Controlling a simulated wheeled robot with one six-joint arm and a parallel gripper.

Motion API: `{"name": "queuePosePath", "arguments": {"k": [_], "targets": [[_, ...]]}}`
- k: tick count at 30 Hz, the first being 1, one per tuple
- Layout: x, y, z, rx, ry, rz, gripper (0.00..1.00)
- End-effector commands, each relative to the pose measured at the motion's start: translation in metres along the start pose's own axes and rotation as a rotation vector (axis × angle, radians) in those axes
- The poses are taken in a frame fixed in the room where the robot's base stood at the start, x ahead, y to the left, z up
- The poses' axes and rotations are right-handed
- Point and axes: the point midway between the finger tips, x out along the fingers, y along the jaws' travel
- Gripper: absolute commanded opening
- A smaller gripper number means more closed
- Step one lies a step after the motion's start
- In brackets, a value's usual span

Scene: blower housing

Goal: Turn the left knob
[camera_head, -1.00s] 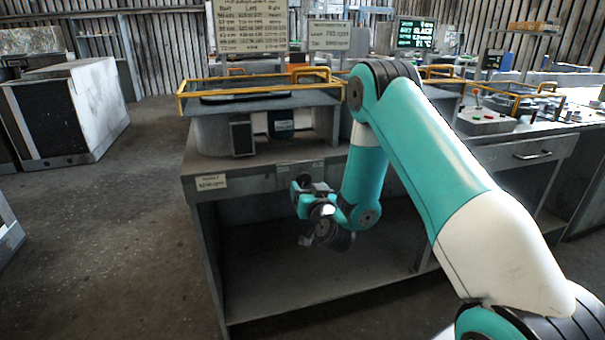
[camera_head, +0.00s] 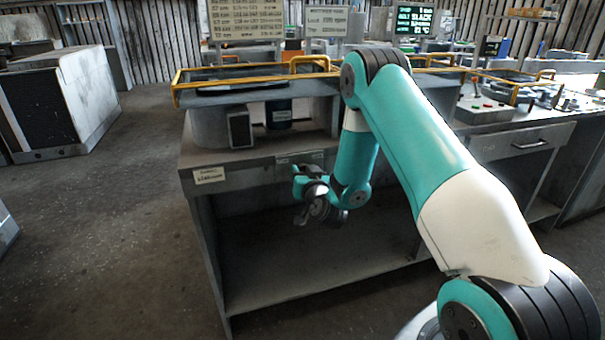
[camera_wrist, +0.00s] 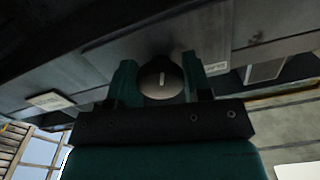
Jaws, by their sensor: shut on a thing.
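A round dark knob (camera_wrist: 161,79) with a pale pointer line shows in the wrist view, on the grey front face of the bench. My gripper (camera_wrist: 159,80) has its two teal fingers on either side of the knob and is shut on it. The pointer line stands nearly upright in that view. In the head view my gripper (camera_head: 305,178) is at the bench's front edge, just below two small labels. The knob is hidden there, and I cannot tell from that view whether it is the left one.
The bench (camera_head: 245,163) carries a blower housing (camera_head: 210,128) under a yellow rail (camera_head: 230,74). A paper tag (camera_head: 209,175) is on its left front corner. An open shelf (camera_head: 300,265) lies below. Floor (camera_head: 110,235) to the left is clear.

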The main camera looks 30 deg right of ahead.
Motion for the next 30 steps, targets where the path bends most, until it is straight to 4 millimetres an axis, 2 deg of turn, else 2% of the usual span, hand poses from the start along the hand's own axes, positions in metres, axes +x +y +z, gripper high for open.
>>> {"name": "queuePosePath", "arguments": {"k": [11, 30], "targets": [[-0.0004, -0.0003, 0.0012, 0.098, -0.001, 0.002, 0.21], [-0.0008, -0.0029, 0.0018, 0.553, -0.004, 0.001, 0.21]]}}
